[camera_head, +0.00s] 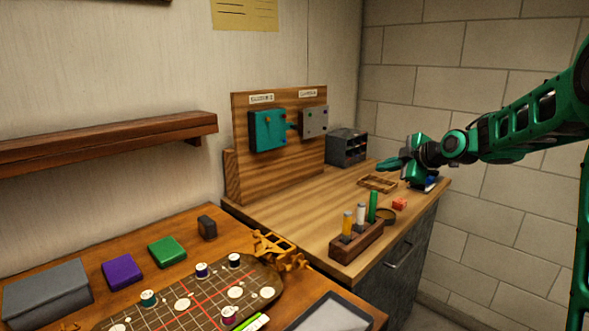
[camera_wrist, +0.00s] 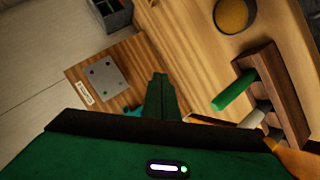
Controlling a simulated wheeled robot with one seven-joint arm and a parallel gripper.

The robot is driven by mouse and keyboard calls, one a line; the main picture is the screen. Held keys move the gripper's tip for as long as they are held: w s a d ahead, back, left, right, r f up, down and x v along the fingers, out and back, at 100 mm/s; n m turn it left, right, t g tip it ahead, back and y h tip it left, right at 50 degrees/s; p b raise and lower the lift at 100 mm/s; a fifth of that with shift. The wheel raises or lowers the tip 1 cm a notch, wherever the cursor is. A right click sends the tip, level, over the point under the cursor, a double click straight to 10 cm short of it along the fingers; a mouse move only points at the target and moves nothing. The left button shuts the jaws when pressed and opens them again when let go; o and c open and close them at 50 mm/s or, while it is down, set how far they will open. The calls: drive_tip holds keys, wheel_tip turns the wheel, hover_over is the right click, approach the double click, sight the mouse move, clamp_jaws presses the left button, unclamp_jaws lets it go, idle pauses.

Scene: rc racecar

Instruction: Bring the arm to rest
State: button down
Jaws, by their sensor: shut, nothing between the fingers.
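My green arm comes in from the right in the head view, stretched out to the left. My gripper (camera_head: 392,163) is above the wooden counter near its right end, and its fingers point left. In the wrist view its fingers (camera_wrist: 160,82) are together, with nothing held. The gripper appears raised above the counter and apart from the things on it.
An upright board (camera_head: 270,165) stands behind. A game board (camera_head: 190,300) lies on the nearer table.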

drive_tip(key=s+d+f+m+g+h, duration=0.25)
drive_tip(key=s+d+m, duration=0.35)
drive_tip(key=s, duration=0.6)
drive_tip(key=s+d+f+m+g+h, duration=0.2)
drive_tip(key=s+d+f+m+g, duration=0.25)
drive_tip(key=s, duration=0.75)
drive_tip(key=s+f+m+g, duration=0.1)
drive_tip(key=s+m, duration=0.3)
drive_tip(key=s, duration=0.5)
drive_tip(key=s+d+f+m+g, duration=0.1)
drive_tip(key=s+f+m, duration=0.2)
drive_tip(key=s, duration=0.7)
drive_tip(key=s+d+f+m+g, duration=0.1)
drive_tip(key=s+m, duration=0.4)
drive_tip(key=s, duration=0.5)
drive_tip(key=shift+s+d+f+m+g+h, duration=0.25)
drive_tip(key=shift+f+m+g+h, duration=0.1)
drive_tip(key=shift+f+g, duration=0.25)
drive_tip(key=shift+w+f, duration=0.25)
drive_tip(key=shift+w, duration=0.4)
